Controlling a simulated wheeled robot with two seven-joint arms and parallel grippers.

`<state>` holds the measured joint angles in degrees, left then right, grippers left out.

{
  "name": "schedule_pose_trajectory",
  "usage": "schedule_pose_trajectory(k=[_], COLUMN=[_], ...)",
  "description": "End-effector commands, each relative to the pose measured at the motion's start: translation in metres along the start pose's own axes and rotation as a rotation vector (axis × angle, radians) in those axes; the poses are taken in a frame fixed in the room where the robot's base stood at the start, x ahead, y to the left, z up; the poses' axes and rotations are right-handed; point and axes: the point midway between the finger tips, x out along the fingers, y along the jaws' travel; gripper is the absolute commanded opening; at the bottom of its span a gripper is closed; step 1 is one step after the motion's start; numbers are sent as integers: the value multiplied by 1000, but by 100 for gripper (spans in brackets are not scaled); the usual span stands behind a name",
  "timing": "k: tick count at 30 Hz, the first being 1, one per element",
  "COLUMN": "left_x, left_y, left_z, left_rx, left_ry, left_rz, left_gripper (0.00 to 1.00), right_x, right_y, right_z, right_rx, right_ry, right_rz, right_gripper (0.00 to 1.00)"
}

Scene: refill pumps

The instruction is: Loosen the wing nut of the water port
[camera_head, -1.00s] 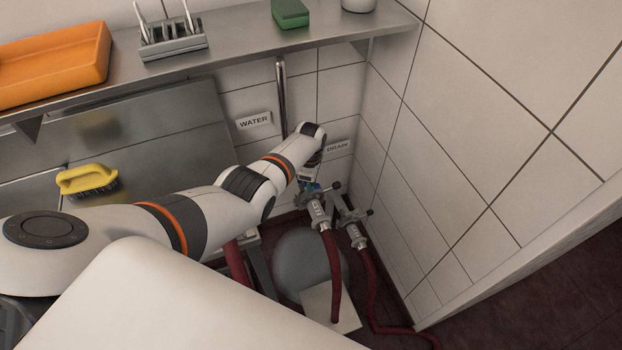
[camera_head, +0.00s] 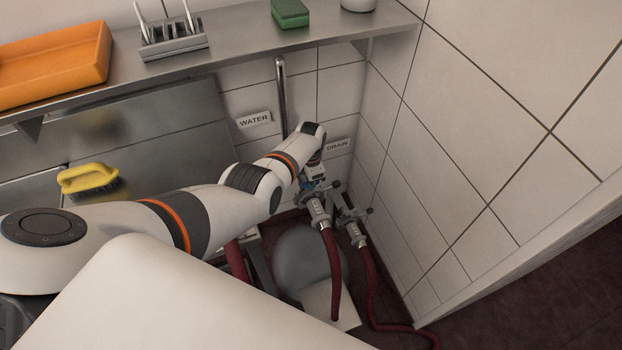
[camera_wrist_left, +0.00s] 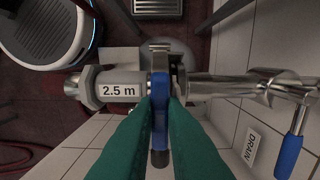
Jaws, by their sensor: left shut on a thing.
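My left gripper (camera_wrist_left: 161,100) has two green fingers shut on a blue piece, which appears to be the wing nut (camera_wrist_left: 159,84), at a metal clamp (camera_wrist_left: 160,56). The clamp sits between a hose coupling marked 2.5 m (camera_wrist_left: 118,90) and a shiny metal pipe (camera_wrist_left: 222,87). In the head view the left arm reaches down to this port (camera_head: 315,191), below the WATER sign (camera_head: 254,120); its fingers are small and hard to make out there. A dark red hose (camera_head: 333,270) hangs from the coupling. My right gripper is in neither view.
A second coupling (camera_head: 356,233) with its own red hose stands close at the right, below the DRAIN sign (camera_head: 338,146). A blue valve handle (camera_wrist_left: 289,155) is right of the fingers. The tiled wall (camera_head: 480,130) bounds the right side; a metal shelf (camera_head: 240,58) runs above.

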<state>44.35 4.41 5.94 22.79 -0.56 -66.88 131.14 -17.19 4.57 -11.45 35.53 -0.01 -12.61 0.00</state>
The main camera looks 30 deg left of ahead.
Motion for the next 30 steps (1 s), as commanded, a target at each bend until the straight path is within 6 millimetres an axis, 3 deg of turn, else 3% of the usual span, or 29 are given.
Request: schedule_pose_trajectory(k=[13,14,17,26,30], left_x=[0,0,0,-2,-15], left_y=[-1,-1,-1,0,-1], left_z=[2,2,1,0,0], left_rx=[-11,-11,-10,-9,-9], left_ry=[-3,-3,-3,-1,1], left_rz=[-1,-1,-1,0,-2], left_gripper=[0,16,32,33,33], right_x=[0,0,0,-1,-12], right_y=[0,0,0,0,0], right_z=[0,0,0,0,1], right_rx=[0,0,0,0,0], right_ry=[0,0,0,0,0], right_rz=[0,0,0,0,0], right_gripper=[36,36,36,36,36])
